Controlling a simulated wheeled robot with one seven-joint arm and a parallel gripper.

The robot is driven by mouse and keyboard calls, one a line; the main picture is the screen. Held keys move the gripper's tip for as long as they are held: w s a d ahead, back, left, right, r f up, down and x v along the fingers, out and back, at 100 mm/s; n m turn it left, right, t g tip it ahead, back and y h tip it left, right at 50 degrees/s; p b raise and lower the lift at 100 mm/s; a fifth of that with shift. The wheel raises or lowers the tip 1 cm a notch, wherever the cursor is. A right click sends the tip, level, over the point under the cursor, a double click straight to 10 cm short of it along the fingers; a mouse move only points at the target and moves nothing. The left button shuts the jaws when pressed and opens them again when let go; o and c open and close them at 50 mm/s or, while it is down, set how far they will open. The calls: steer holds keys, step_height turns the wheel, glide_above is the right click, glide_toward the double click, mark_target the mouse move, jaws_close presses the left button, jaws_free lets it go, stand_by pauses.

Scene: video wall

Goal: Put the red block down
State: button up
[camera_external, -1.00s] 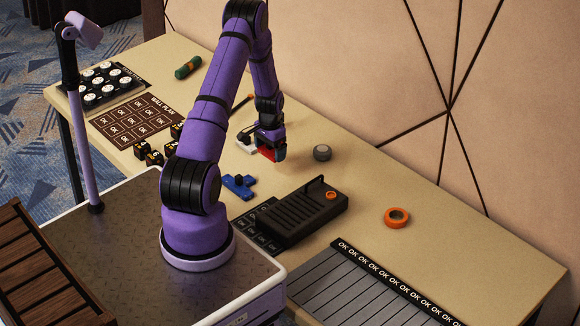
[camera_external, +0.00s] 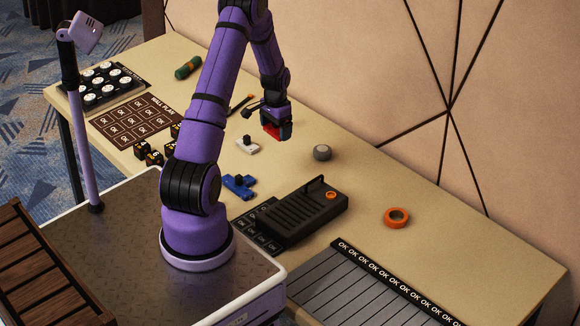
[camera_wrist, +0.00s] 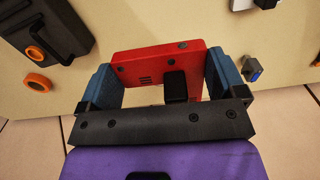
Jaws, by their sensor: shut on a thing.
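The red block (camera_wrist: 150,68) sits between the two blue-grey fingers of my gripper (camera_wrist: 163,80) in the wrist view. It is a flat red box with small slots and a black part on its near side. In the external view my gripper (camera_external: 277,126) holds the red block (camera_external: 283,131) above the tan table, apart from its surface. My gripper is shut on the block, and the fingers hide part of it.
The table (camera_external: 345,185) is clear around the space under the block. Near it are a white piece with a black knob (camera_external: 247,145), a grey round thing (camera_external: 322,152), a blue piece (camera_external: 238,185), a black device (camera_external: 297,213) and an orange ring (camera_external: 397,218).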

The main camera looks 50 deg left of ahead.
steer(key=w+d+m, duration=0.2)
steer(key=d+m, duration=1)
steer(key=d, duration=2.3)
steer(key=s+d+m, duration=0.3)
steer(key=d, duration=0.4)
steer(key=s+d+m, duration=0.2)
steer(key=s+d, duration=0.1)
steer(key=d, duration=0.3)
steer(key=f, duration=0.9)
steer(key=shift+s+d, duration=0.15)
steer(key=shift+d, duration=0.2)
steer(key=shift+f, duration=0.3)
steer(key=shift+w+d+f, duration=0.1)
steer(key=shift+w+f, duration=0.05)
steer(key=shift+w, duration=0.15)
glide_above(426, 241)
steer(key=shift+f, duration=2.45)
steer(key=shift+f, duration=0.15)
